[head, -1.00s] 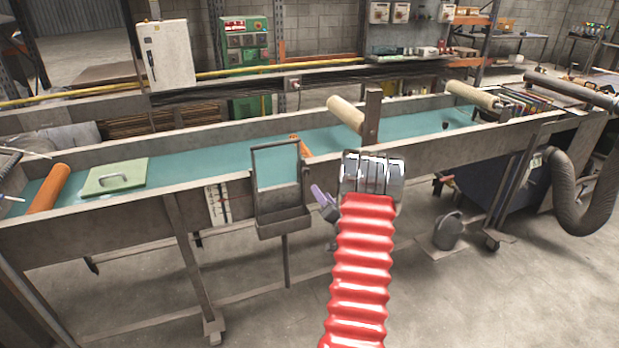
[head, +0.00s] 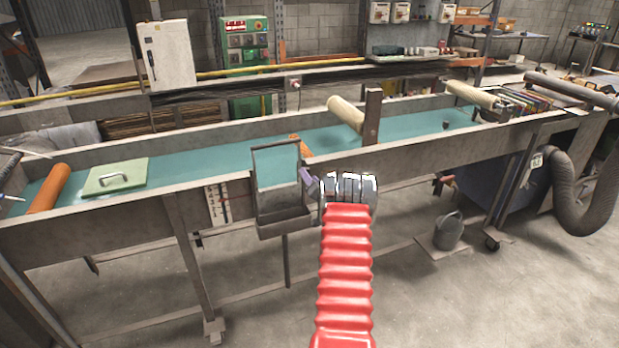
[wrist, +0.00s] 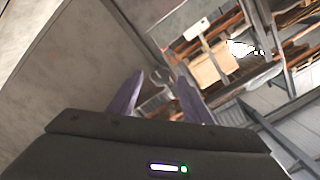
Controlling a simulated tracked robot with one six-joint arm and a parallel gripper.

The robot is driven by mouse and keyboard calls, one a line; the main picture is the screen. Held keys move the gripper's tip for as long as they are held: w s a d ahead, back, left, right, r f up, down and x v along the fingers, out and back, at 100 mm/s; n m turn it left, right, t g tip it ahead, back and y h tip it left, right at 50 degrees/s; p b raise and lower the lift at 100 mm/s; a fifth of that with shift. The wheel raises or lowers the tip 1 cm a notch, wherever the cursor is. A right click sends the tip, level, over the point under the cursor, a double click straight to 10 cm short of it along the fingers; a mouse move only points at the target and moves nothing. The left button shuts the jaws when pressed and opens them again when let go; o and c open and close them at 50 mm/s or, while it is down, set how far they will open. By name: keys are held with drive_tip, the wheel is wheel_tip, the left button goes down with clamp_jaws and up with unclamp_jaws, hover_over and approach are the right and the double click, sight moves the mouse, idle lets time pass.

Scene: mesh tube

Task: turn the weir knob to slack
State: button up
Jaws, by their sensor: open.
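I cannot make out the weir knob for certain in either view. A grey metal frame with a shallow tray (head: 285,226) is fixed to the front wall of the long trough (head: 130,220). A pale marked scale plate (head: 217,204) is on that wall, left of the frame. My gripper (head: 306,183) is just right of the frame, partly hidden by my silver wrist. In the wrist view my two purple fingers (wrist: 158,95) are apart. A small grey metal part (wrist: 161,77) shows between and beyond their tips; I cannot tell what it is.
A green plate with a handle (head: 115,177) and an orange roller (head: 49,188) are in the trough at left. A cream roller (head: 346,114) stands near a post (head: 372,116). A watering can (head: 448,231) is on the floor at right. The floor in front is clear.

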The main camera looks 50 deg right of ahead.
drive_tip(key=shift+w+d, duration=0.25)
drive_tip(key=shift+w, duration=0.2)
drive_tip(key=shift+c, duration=0.4)
drive_tip(key=c, duration=1)
drive_tip(key=shift+o, duration=0.2)
